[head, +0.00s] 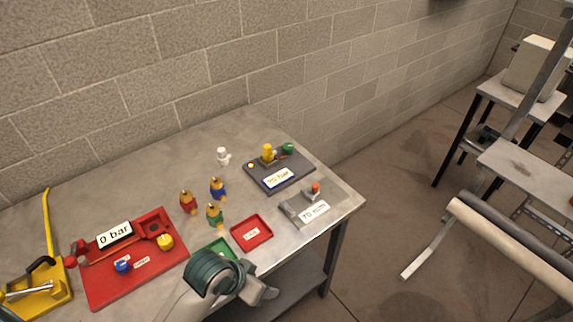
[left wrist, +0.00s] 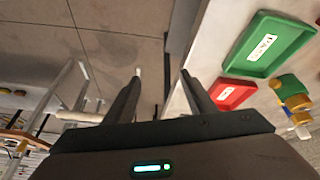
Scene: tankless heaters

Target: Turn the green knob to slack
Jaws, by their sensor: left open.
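The green knob (head: 288,148) sits at the far right corner of a dark grey board (head: 290,174) at the back right of the table in the head view. A yellow part (head: 267,153) stands beside it, and the board carries a white label. My left gripper (head: 268,292) is at the table's front edge, well in front of the knob and apart from it. In the left wrist view its two fingers (left wrist: 162,80) are spread with nothing between them. The knob does not show in that view. My right gripper is not in view.
A light grey board (head: 328,198) lies before the dark board. Red (head: 251,233) and green (head: 217,248) trays lie near my left gripper, with several small figures (head: 217,187) behind. A red board (head: 100,268) and yellow tool (head: 40,297) are left. A wall bounds the back.

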